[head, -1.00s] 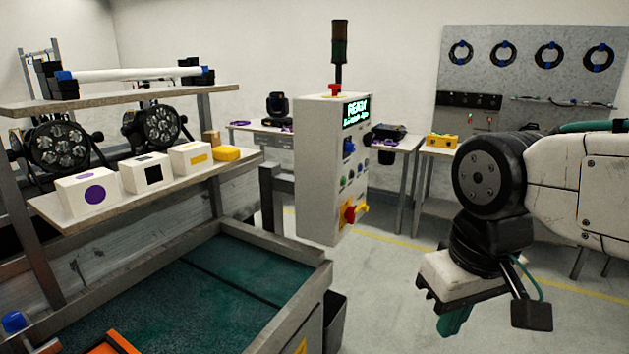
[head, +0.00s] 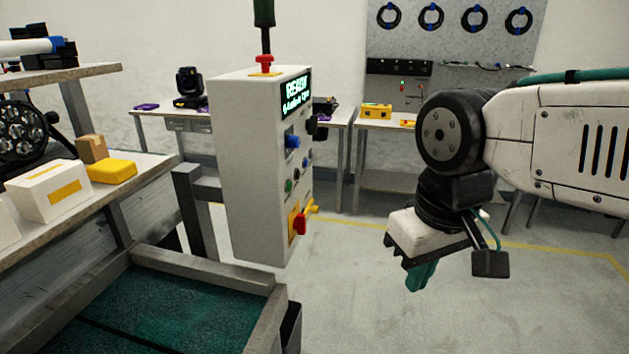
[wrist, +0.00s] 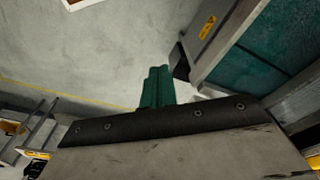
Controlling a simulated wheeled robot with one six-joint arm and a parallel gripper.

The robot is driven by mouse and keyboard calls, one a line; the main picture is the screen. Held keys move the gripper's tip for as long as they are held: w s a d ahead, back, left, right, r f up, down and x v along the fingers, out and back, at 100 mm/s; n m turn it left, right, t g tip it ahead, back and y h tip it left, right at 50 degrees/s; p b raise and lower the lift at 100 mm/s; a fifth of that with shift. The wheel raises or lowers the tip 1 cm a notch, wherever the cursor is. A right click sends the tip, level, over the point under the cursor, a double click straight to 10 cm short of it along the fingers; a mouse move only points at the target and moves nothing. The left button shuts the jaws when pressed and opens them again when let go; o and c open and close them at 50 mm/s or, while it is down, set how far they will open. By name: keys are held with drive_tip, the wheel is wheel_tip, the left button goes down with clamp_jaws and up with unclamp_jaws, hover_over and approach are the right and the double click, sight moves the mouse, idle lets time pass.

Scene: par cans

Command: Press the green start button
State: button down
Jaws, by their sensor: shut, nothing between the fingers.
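The control box (head: 250,160) is a tall white cabinet in the middle of the head view, seen at an angle. Its right-hand face carries a lit screen (head: 296,93) reading READY, a blue knob (head: 292,141), and a red and yellow rotary switch (head: 299,223). A small green button (head: 288,186) shows low on that face, left of a darker control. My gripper (head: 421,277) hangs to the right of the box, pointing down, shut and empty, well apart from the panel. The wrist view shows its green fingers (wrist: 157,88) together above bare floor.
A green-lined bench (head: 180,305) with raised metal edges stands in front and left of the box. A shelf with a white box (head: 48,190) and a yellow block (head: 112,171) is at left. Tables stand behind. The floor (head: 350,290) between box and gripper is clear.

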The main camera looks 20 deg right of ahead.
drive_tip(key=w+a+f+m+g+y, duration=0.1)
drive_tip(key=w+a+m+y, duration=0.1)
drive_tip(key=w+m+y, duration=0.45)
drive_tip(key=w+a+f+m+y, duration=0.1)
drive_tip(key=w+a+m+y, duration=0.2)
drive_tip(key=w+m+y, duration=0.4)
drive_tip(key=w+d+f+m+t+y, duration=0.1)
drive_tip(key=w+d+f+m+t, duration=0.3)
drive_tip(key=w+d+m+t, duration=0.6)
drive_tip(key=w+d+m, duration=0.1)
drive_tip(key=w+d, duration=0.2)
drive_tip(key=w, duration=0.3)
drive_tip(key=shift+w+d+m, duration=0.2)
drive_tip(key=shift+d+m, duration=0.15)
drive_tip(key=shift+f, duration=0.1)
